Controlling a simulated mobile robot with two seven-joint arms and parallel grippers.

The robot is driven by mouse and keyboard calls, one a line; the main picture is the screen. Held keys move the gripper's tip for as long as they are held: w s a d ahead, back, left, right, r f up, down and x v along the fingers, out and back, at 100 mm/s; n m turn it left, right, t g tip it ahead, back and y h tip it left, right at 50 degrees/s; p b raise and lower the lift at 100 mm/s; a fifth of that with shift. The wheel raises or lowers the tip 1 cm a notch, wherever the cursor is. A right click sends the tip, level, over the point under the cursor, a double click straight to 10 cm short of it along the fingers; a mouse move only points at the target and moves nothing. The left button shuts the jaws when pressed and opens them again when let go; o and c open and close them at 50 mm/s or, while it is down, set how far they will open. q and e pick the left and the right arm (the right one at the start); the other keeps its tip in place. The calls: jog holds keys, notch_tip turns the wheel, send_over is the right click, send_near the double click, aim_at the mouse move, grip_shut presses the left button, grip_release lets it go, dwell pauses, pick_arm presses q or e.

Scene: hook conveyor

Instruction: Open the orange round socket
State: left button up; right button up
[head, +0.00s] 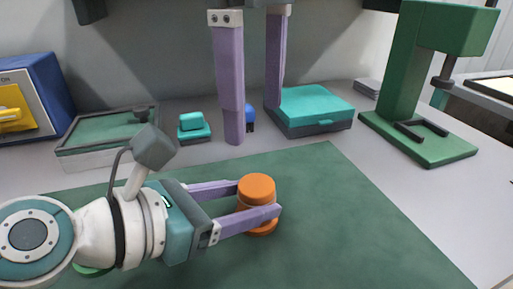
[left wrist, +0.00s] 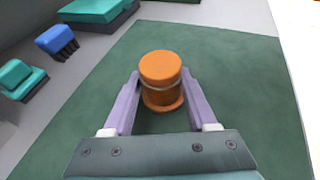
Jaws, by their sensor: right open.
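The orange round socket (head: 257,188) stands upright on the green mat, with a round cap above a wider base. It also shows in the left wrist view (left wrist: 160,68), where a thin seam rings it below the cap. My left gripper (head: 260,198) reaches in from the left with one lilac finger on each side of the socket; both fingers appear to touch its sides. The near finger hides part of its middle. My right gripper (head: 254,125) hangs fingers-down behind the socket, open and empty.
The green mat (head: 330,220) is clear right of the socket. Behind stand a teal box (head: 315,108), a small teal block (head: 192,126), a blue piece (left wrist: 57,42) and a glass-topped case (head: 100,135). A green press (head: 400,80) stands right, a blue box (head: 45,85) left.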

pick_arm(q)
grip_shut()
dwell(0.4)
jog(key=o, duration=0.6)
grip_release()
